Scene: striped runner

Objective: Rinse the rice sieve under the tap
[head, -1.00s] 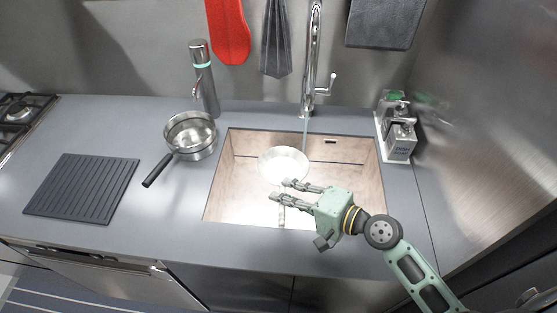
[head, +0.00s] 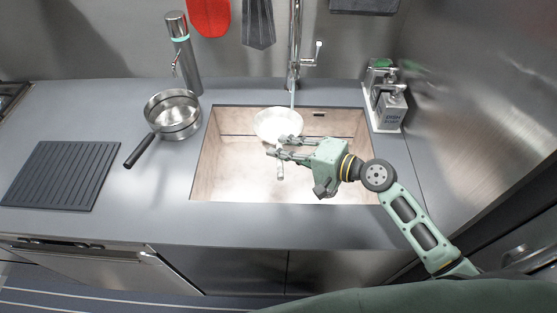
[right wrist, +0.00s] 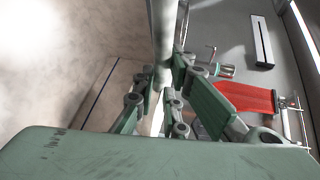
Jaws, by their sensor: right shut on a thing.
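The rice sieve (head: 270,121) is a pale round bowl inside the sink (head: 225,185), near its back edge in the head view. A thin water stream (head: 292,99) falls from the tall chrome tap (head: 295,50) towards the right part of the bowl. My right gripper (head: 277,147) is shut on the sieve's handle, just in front of the bowl. The handle's pale end (head: 280,172) shows below the fingers. In the right wrist view the fingers (right wrist: 158,95) close around a narrow bar; the bowl is not clear there. My left gripper is not in view.
A ribbed dark mat (head: 55,175) lies further left. A soap caddy (head: 385,95) stands right of the sink. Red and grey items hang behind.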

